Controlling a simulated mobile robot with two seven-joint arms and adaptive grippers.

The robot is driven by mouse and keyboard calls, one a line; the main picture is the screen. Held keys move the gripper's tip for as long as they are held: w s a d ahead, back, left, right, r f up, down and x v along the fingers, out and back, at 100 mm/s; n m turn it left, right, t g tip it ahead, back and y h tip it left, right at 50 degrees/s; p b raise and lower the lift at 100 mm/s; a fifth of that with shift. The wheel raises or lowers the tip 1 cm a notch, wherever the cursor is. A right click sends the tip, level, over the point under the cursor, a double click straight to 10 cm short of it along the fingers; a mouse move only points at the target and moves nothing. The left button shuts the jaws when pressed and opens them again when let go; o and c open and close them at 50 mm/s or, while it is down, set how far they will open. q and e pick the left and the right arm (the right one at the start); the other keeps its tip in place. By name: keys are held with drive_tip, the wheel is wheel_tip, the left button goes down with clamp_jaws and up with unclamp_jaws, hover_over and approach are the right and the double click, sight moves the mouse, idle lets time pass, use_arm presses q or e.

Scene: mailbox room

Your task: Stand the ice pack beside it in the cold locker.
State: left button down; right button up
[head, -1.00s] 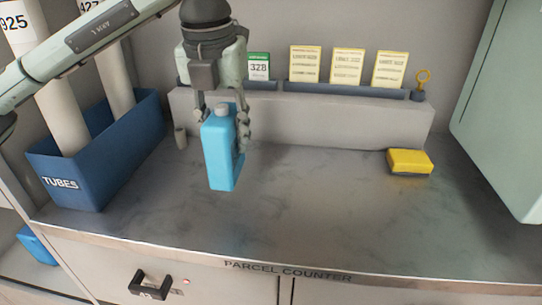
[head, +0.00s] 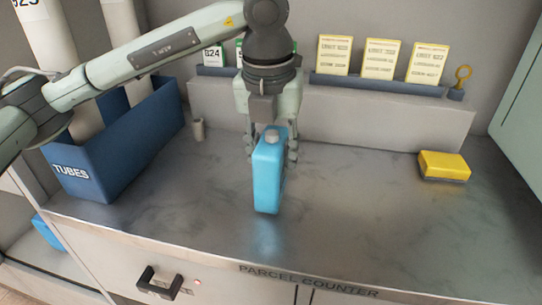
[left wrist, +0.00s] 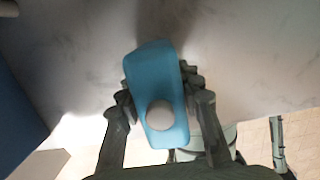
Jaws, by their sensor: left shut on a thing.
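The ice pack (head: 267,180) is a blue upright bottle-like block with a grey cap. My left gripper (head: 271,145) is shut on its upper part, fingers on both sides, and holds it over the parcel counter. I cannot tell whether its base touches the counter. In the left wrist view the ice pack (left wrist: 157,90) sits between the fingers, cap towards the camera. My right gripper is not in view. I cannot make out the cold locker's inside; a drawer or door with a black handle (head: 158,283) and a small red light shows in the counter front.
A blue bin marked TUBES (head: 110,160) with white tubes stands at the left. A yellow sponge-like block (head: 444,166) lies at the right of the counter. A ledge (head: 400,115) with cards runs along the back. A small grey cup (head: 198,129) stands near the bin. The counter's front is clear.

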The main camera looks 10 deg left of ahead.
use_arm(q)
drive_tip(key=shift+f, duration=0.1)
drive_tip(key=c, duration=1)
unclamp_jaws()
